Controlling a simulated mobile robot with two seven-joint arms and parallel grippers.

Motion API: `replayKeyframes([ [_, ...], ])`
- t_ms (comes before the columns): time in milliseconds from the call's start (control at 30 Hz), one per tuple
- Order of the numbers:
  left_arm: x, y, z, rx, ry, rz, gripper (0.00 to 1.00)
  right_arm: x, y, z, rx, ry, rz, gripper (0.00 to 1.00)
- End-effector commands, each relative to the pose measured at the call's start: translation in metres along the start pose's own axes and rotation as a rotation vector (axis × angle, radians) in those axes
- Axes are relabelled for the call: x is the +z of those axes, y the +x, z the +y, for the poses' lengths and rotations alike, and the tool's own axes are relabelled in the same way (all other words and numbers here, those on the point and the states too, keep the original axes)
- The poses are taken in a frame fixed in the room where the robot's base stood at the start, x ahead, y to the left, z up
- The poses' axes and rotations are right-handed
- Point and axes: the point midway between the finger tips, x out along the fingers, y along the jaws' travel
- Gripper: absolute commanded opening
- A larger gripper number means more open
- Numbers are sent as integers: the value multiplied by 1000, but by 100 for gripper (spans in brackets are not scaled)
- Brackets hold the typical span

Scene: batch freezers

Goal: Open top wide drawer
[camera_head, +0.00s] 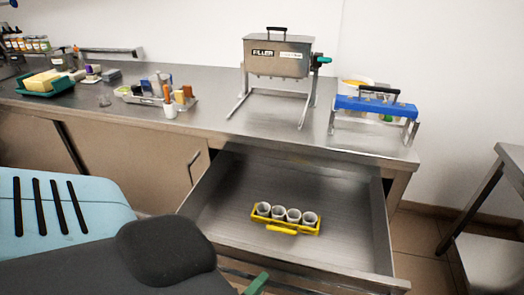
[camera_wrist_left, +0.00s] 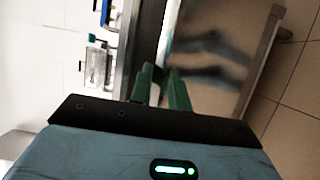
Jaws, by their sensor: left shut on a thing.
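The top wide drawer (camera_head: 345,205) is pulled well out from under the steel counter in the head view, its inside exposed. A yellow rack (camera_head: 282,229) with several white cups lies on the drawer floor. My left gripper (camera_head: 257,284) shows as a green fingertip at the drawer's front, low in the picture. In the left wrist view, its two green fingers (camera_wrist_left: 162,86) are close together against the steel drawer front (camera_wrist_left: 220,45). They are shut on the drawer handle, which the fingers and my arm mostly hide. My right gripper is not in view.
On the counter (camera_head: 220,116) stand a filler machine (camera_head: 278,58), a blue-topped metal stand (camera_head: 375,106), a tray (camera_head: 160,96) of small items and a green tray (camera_head: 48,86). A steel table (camera_head: 500,200) stands at the right, with tiled floor between.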

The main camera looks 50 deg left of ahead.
Motion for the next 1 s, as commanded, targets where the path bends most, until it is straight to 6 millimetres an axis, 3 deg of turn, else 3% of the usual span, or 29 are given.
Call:
replayKeyframes([
  [200,4,-10,1,3,2,-1,0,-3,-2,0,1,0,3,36],
  [633,6,-12,1,3,1,-1,0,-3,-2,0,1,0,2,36],
  [667,6,-11,1,3,1,-1,21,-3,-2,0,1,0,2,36],
  [800,5,-11,1,3,1,-1,39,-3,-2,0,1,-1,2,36],
  [1000,5,-12,0,2,0,-1,40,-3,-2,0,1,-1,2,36],
])
